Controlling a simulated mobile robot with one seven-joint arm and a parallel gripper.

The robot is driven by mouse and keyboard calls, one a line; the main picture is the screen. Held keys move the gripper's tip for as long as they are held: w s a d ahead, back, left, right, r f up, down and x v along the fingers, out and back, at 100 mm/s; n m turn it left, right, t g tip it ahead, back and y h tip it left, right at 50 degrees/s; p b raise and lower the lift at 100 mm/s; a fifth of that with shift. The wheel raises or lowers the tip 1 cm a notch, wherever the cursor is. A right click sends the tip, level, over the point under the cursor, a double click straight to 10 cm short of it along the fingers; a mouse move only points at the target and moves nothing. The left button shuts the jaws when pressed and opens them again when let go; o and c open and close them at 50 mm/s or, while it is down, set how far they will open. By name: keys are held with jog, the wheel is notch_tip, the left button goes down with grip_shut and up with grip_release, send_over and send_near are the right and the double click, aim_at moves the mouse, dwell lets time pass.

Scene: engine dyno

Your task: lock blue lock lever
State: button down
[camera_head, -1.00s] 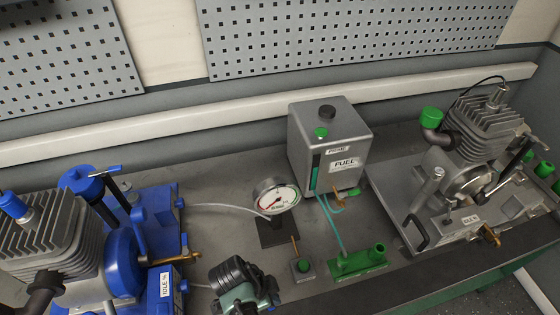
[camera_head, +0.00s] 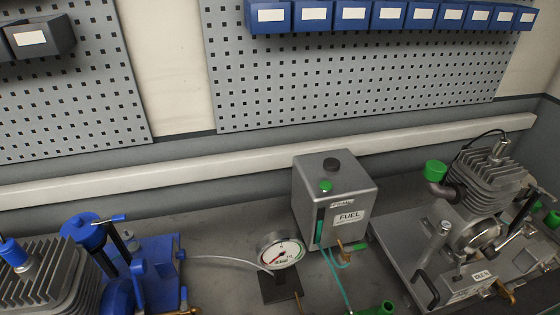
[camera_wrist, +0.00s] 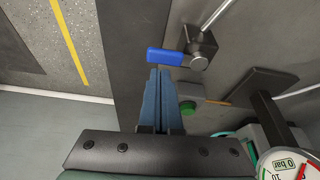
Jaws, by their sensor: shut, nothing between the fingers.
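A blue lever handle (camera_wrist: 165,57) shows in the wrist view, on a dark block (camera_wrist: 200,46) with a metal rod running up and right from it. I take it for the blue lock lever. My gripper (camera_wrist: 159,72) has its two blue-grey fingers together, with nothing between them. The fingertips are just below the handle in the picture; I cannot tell whether they touch it. In the head view this lever and my gripper do not show.
A green button (camera_wrist: 187,108) and a gauge (camera_wrist: 286,162) are right of my fingers. The head view shows the fuel tank (camera_head: 318,205), a green-capped engine (camera_head: 490,170) and a blue-based engine (camera_head: 60,270).

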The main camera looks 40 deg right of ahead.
jog(key=d, duration=0.1)
jog(key=s+d, duration=0.1)
jog(key=d+r, duration=0.1)
jog(key=shift+s, duration=0.3)
jog(key=v, duration=0.9)
jog(key=shift+b, duration=0.4)
jog(key=shift+w+a, duration=0.1)
